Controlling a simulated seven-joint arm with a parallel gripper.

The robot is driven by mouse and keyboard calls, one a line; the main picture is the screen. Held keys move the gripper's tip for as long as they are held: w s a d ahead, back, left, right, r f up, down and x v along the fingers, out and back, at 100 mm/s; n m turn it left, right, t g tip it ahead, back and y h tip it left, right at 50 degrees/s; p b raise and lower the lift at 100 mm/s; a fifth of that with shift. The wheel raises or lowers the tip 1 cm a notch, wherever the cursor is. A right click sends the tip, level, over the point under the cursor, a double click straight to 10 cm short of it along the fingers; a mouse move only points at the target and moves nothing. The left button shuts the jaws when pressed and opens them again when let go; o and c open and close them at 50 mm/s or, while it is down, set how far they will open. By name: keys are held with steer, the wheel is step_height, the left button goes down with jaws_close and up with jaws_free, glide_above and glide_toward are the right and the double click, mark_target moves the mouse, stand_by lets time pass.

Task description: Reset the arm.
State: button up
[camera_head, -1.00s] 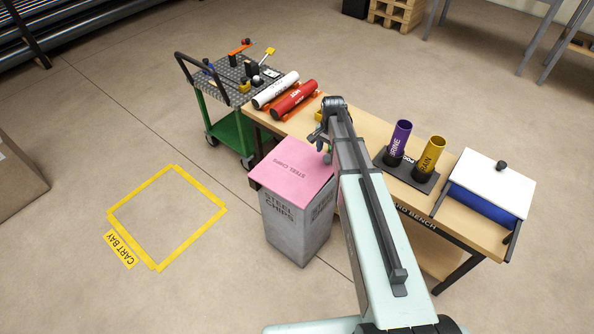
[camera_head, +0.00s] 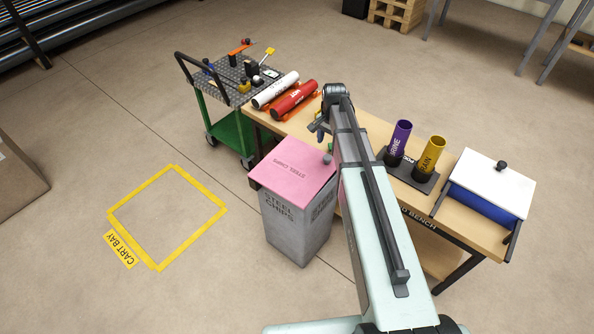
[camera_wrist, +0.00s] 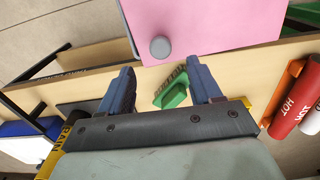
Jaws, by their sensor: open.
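My arm reaches out over the wooden bench (camera_head: 459,235). My gripper (camera_wrist: 160,88) is open in the wrist view, with its two blue fingers apart and nothing held between them. In the head view my gripper (camera_head: 319,130) shows small beside the arm's far end, near the back edge of the pink-lidded steel chips bin (camera_head: 298,215). A green object (camera_wrist: 172,92) lies on the bench beyond the fingers in the wrist view; what it is I cannot tell. The pink lid (camera_wrist: 215,22) with its grey knob shows at the top of that view.
A white pipe (camera_head: 275,90) and a red pipe (camera_head: 295,101) lie at the bench's left end. Purple (camera_head: 399,143) and yellow (camera_head: 430,156) pipes stand upright in a dark stand. A white-lidded blue box (camera_head: 490,185) is at right. A green cart (camera_head: 230,130) stands left; the taped cart bay (camera_head: 153,268) is empty.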

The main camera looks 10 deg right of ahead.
steer(key=s+d+f+n+g+h, duration=0.2)
steer(key=s+d+f+g, duration=0.1)
steer(key=s+f, duration=1.45)
steer(key=s+a+f+n+g, duration=0.1)
steer(key=s+f, duration=0.3)
steer(key=s, duration=0.6)
steer(key=s+a+f+n+g+y, duration=0.1)
steer(key=s+a+f+n, duration=0.1)
steer(key=s, duration=0.9)
steer(key=s+a+f+n+g+y, duration=0.1)
steer(key=s+a+f+n, duration=0.1)
steer(key=s+f+n, duration=0.2)
steer(key=s+f, duration=0.3)
steer(key=s, duration=0.4)
steer(key=shift+s+a+g, duration=0.15)
steer(key=shift+a+g, duration=0.2)
steer(key=shift+g, duration=0.05)
